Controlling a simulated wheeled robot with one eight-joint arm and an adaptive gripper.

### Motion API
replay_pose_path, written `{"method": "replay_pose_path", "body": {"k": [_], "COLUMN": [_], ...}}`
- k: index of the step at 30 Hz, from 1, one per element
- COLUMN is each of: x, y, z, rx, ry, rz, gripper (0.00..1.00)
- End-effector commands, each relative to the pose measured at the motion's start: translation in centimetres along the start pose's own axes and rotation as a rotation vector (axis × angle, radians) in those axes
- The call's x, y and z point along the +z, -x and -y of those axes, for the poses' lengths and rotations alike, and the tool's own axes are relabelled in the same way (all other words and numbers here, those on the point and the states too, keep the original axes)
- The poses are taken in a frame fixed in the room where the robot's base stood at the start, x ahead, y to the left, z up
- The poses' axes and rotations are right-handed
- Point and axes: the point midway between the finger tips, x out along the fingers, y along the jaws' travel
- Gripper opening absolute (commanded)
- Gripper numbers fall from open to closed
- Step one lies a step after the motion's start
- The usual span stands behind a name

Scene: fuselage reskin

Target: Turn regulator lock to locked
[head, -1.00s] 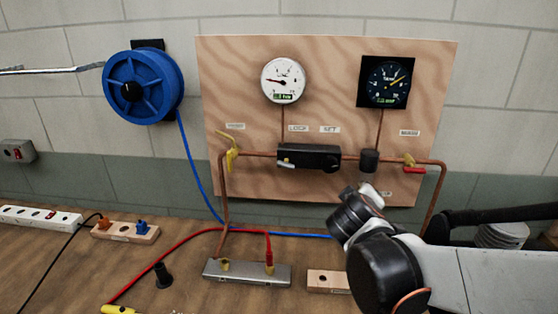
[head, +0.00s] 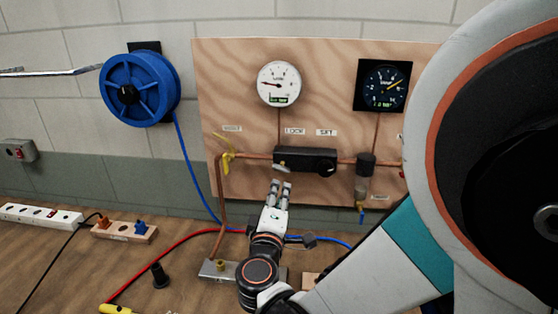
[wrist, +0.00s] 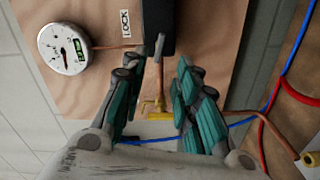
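The regulator (head: 310,162) is a black box on the wooden panel, with a round knob at its right end under the SET label (head: 326,132). The small pale lock lever (head: 281,167) is at its left end, below the LOCK label (head: 294,132). My gripper (head: 281,186) is just below the left end of the regulator, pointing up at it. In the wrist view my gripper (wrist: 155,72) has its two fingers apart with nothing held. There the grey lock lever (wrist: 160,45) sticks out from the regulator (wrist: 155,20), ahead of the gap between the fingers. No contact is visible.
A white gauge (head: 279,84) and a dark gauge (head: 383,86) are above the regulator. A yellow valve handle (head: 227,153) is on the copper pipe to the left. My arm covers the panel's right side. A metal manifold block (head: 215,270) is on the bench below.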

Motion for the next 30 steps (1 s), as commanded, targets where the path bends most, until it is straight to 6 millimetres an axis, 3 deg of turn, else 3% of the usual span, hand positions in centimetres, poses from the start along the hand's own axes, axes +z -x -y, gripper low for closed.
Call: {"method": "replay_pose_path", "body": {"k": [4,8,21,30], "x": [-0.7,-0.6,-0.7,-0.8], "y": [0.4,-1.0,-9.3,-12.8], "z": [0.2,0.2,0.2,0.1], "rx": [0.007,0.007,0.006,0.006], "ry": [-0.001,-0.002,-0.002,-0.002], "rz": [-0.013,-0.011,-0.01,-0.012], "gripper": [0.28,0.28,0.28,0.28]}}
